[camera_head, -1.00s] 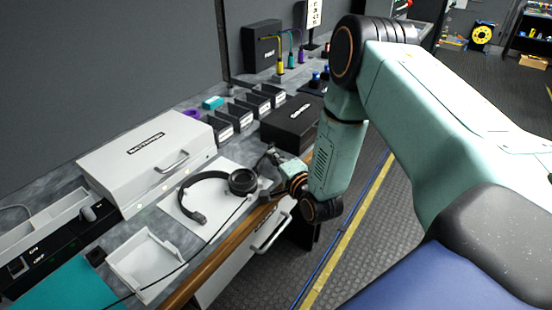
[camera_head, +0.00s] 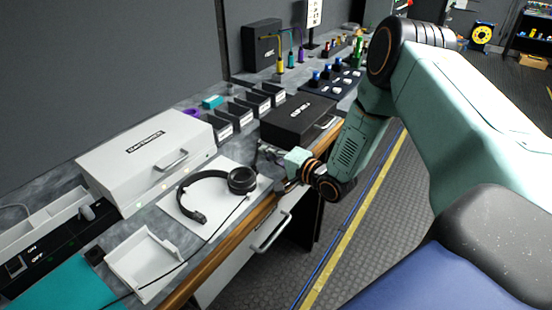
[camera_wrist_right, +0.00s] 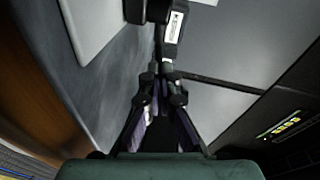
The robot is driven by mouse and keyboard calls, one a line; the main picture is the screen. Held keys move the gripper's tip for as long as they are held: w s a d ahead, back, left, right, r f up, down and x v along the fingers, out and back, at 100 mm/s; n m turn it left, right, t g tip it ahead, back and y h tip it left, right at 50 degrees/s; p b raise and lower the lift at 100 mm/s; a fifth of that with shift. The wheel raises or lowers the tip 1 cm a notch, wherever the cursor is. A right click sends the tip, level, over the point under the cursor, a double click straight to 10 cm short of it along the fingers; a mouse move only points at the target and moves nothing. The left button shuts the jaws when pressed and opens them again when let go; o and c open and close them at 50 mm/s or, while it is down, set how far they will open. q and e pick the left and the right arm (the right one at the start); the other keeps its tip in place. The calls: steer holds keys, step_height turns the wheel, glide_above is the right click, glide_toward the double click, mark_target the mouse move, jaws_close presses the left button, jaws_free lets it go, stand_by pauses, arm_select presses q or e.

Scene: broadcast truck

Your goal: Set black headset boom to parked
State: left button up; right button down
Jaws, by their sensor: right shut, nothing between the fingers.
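The black headset (camera_head: 205,180) lies on a white mat (camera_head: 218,222) on the bench, its round ear cup (camera_head: 242,180) toward the right. I cannot clearly make out its boom or its setting; a thin dark line runs from near the cup to the lower left. My right gripper (camera_head: 266,151) is just beyond the cup, to its upper right, apart from it. In the right wrist view its fingers (camera_wrist_right: 162,78) are shut with nothing held. A black part with a white label (camera_wrist_right: 175,27) shows ahead of them; I cannot tell what it is. My left gripper is not in view.
A white case (camera_head: 145,160) stands behind the headset. Small black bins (camera_head: 240,112) and a black case (camera_head: 298,120) stand farther right. A white open tray (camera_head: 145,258) lies at lower left. The bench's wooden front edge (camera_head: 225,250) runs close by the mat.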

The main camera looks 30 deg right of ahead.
mark_target(248, 163)
steer(key=n+g+y, duration=0.1)
steer(key=y, duration=0.1)
steer(key=w+a+n+g+y+b, duration=0.1)
steer(key=n, duration=0.1)
steer(key=w+n+y, duration=0.1)
steer(key=y, duration=0.1)
steer(key=shift+a+f+g+y+b, duration=0.15)
steer(key=shift+a+g+y+b, duration=0.15)
steer(key=shift+g, duration=0.1)
steer(key=shift+w+a+n, duration=0.3)
steer(key=shift+a, duration=0.2)
steer(key=shift+w+a, duration=0.3)
steer(key=shift+a, duration=0.75)
stand_by(0.7)
